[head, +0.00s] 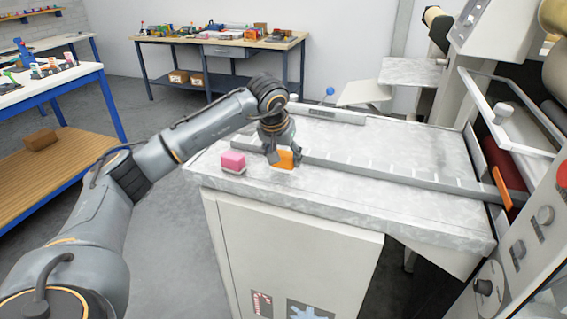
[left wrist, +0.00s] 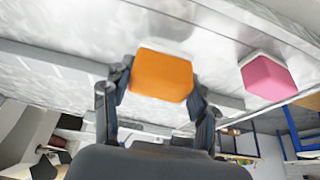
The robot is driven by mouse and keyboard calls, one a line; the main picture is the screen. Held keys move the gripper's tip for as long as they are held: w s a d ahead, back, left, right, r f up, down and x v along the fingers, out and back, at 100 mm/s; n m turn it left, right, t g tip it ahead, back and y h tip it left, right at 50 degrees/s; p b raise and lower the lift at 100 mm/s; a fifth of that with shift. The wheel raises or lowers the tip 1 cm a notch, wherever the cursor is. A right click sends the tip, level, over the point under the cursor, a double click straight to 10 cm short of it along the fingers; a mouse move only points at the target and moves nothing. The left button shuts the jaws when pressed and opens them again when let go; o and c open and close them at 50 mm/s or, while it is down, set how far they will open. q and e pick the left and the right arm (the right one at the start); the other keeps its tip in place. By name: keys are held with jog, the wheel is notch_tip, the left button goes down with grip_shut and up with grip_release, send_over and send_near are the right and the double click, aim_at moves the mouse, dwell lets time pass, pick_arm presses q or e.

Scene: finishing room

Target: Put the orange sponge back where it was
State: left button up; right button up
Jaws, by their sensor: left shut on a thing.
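The orange sponge (head: 284,160) is between the fingers of my left gripper (head: 284,158), over the near left part of the grey machine table (head: 380,198). In the left wrist view the orange sponge (left wrist: 161,75) sits between both fingertips of my left gripper (left wrist: 160,92), which is shut on it. I cannot tell whether the sponge touches the table top. A pink sponge (head: 233,161) lies on the table to the left of the gripper, apart from it; it also shows in the left wrist view (left wrist: 266,76). My right gripper is not in view.
A metal rail (head: 390,173) runs across the table top just beyond the sponge. A small blue-knobbed lever (head: 329,92) stands at the back. Machine rollers and a side panel border the right. The table top in front of the rail is clear to the right.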

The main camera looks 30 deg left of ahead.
pick_arm(q)
notch_tip(320, 180, down, 2)
jog(key=shift+f+p, duration=0.15)
jog(key=shift+p, duration=0.15)
jog(key=shift+d+f, duration=0.1)
jog(key=shift+f, duration=0.1)
jog(key=o, duration=1)
jog(key=shift+s+r, duration=0.1)
jog(key=shift+r, duration=0.15)
jog(key=b+v, duration=0.1)
jog(key=v, duration=1)
jog(key=shift+s+r, duration=0.2)
jog(key=shift+r, duration=0.1)
